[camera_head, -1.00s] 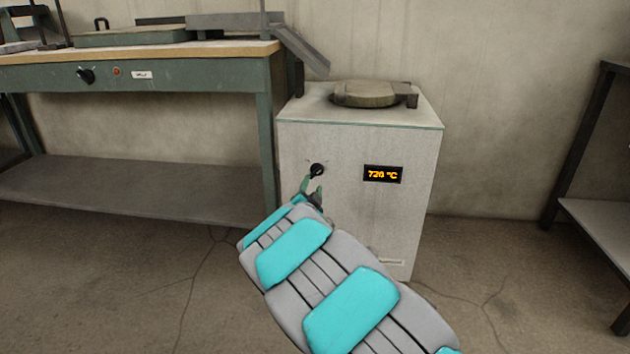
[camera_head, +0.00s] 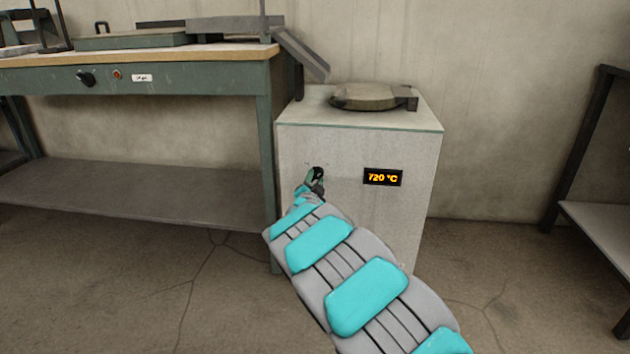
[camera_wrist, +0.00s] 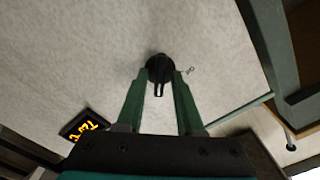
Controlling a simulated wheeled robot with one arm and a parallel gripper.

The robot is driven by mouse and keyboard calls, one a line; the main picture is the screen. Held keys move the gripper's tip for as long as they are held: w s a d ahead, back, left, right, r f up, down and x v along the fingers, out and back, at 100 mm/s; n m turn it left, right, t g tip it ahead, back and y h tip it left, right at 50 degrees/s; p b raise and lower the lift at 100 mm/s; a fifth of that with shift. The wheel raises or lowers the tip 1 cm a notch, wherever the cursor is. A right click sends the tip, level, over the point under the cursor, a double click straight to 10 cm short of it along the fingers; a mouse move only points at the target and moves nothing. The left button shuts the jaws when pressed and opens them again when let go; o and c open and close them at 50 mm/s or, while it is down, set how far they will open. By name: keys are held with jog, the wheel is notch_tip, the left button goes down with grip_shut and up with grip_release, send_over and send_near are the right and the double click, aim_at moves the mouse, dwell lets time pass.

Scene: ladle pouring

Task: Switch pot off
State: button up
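The pot (camera_head: 372,97) is a pale box-shaped furnace with a round lid on top. Its orange display (camera_head: 383,177) reads 720 °C. In the wrist view, the black knob (camera_wrist: 158,66) on the front face sits between my fingertips, its pointer towards the picture's bottom. My gripper (camera_wrist: 161,76) has its two green fingers apart, one on each side of the knob. I cannot tell if they touch it. In the head view, my gripper (camera_head: 315,180) is at the front face and largely hides the knob.
A green workbench (camera_head: 190,80) with its own black knob (camera_head: 86,79) and red button stands close on the left. A metal chute (camera_head: 302,55) slopes from it towards the pot. A dark-framed shelf (camera_head: 600,220) stands at the right. Floor between pot and shelf is clear.

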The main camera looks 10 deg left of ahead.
grip_shut()
jog(key=shift+n+p, duration=0.4)
jog(key=shift+p, duration=0.1)
jog(key=shift+r+n+p, duration=0.1)
jog(key=shift+n+p, duration=0.8)
jog(key=shift+p, duration=0.3)
jog(key=n+p, duration=0.3)
jog(key=shift+n, duration=0.3)
jog(key=n+p, duration=0.4)
jog(key=n, duration=0.1)
jog(key=n+p, duration=0.2)
jog(key=n, duration=0.1)
jog(key=shift+n, duration=0.4)
jog(key=shift+n+p, duration=0.7)
jog(key=shift+n, duration=0.7)
